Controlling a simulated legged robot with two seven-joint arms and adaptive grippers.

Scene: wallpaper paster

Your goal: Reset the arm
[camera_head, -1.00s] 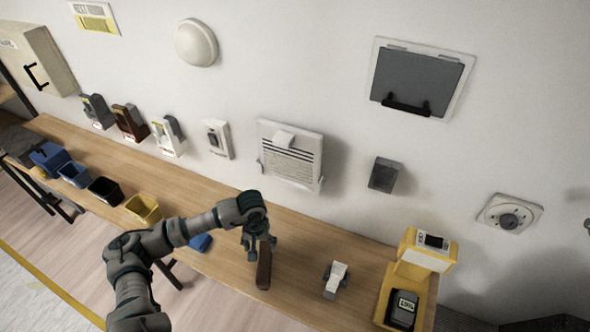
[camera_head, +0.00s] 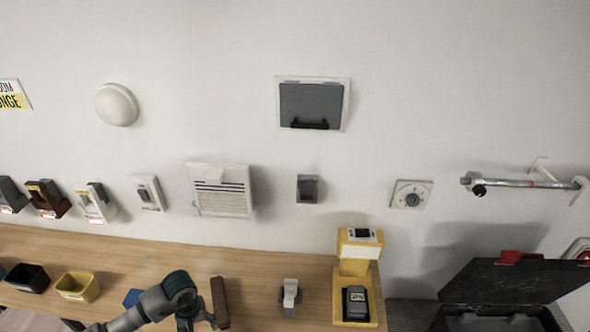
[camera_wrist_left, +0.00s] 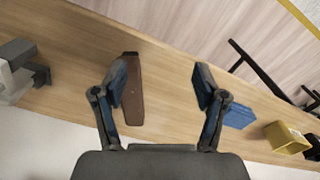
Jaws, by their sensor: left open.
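My left arm comes in low in the head view, and its gripper (camera_head: 196,322) is partly cut off by the bottom edge. The left wrist view shows the gripper (camera_wrist_left: 160,84) open and empty, its two blue-padded fingers wide apart over the wooden table (camera_wrist_left: 172,60). A long brown block (camera_wrist_left: 132,92) lies beside the left-hand finger, partly covered by it. In the head view the brown block (camera_head: 220,302) is just right of the gripper. My right gripper is in neither view.
The table (camera_head: 150,256) carries a yellow bin (camera_head: 77,288), a black bin (camera_head: 27,278), a small grey-white item (camera_head: 289,298) and a yellow station (camera_head: 356,268). A black open case (camera_head: 505,283) stands right. Several fixtures hang on the wall, including a vent (camera_head: 221,191).

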